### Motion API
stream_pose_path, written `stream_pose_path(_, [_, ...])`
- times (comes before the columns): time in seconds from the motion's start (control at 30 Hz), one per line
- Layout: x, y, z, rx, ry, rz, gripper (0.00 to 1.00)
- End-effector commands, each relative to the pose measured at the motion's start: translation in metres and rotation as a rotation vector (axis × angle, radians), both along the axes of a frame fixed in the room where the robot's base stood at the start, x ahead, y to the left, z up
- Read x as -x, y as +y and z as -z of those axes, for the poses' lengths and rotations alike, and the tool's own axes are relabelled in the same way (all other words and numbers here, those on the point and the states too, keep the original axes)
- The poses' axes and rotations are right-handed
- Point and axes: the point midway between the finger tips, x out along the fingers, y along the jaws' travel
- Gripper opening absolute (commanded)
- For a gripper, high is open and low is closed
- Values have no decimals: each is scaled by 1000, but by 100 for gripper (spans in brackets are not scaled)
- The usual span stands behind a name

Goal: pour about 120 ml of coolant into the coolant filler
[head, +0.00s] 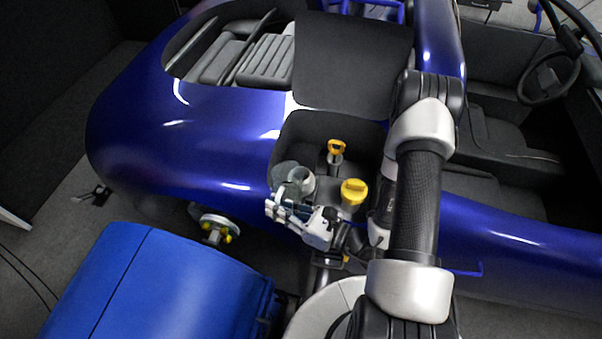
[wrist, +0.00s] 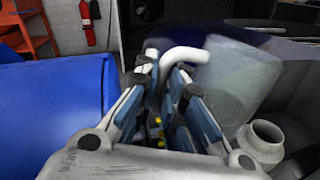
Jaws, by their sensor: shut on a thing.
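My gripper (head: 285,205) is shut on a clear, smoky jug (head: 286,173) at the edge of the dark recess in the blue car body. In the wrist view the fingers (wrist: 165,80) close around the jug's white handle (wrist: 186,54); the jug's see-through body (wrist: 219,76) is right of them and looks tilted. The level of coolant in it cannot be told, and no stream shows. An open pale neck (wrist: 262,138), which looks like the coolant filler, stands to the lower right in the wrist view. In the head view a pale round part, perhaps this neck, is partly behind the jug.
A yellow cap (head: 353,191) and a yellow-handled dipstick (head: 336,147) stand in the recess close to the jug. A blue cabinet (head: 160,290) is at the lower left. A hub with yellow fittings (head: 218,228) sits beside the car body.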

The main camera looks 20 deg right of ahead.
Motion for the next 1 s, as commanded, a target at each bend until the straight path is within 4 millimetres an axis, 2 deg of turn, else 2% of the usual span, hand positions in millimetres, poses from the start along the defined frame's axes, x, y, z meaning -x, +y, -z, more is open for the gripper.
stream_pose_path(0.4, [-22, -16, -30, -159, 216, 1, 0])
stream_pose_path(0.67, [-39, -28, -38, -255, 347, 1, 0])
stream_pose_path(1.0, [-47, -35, -44, -338, 462, 2, 0])
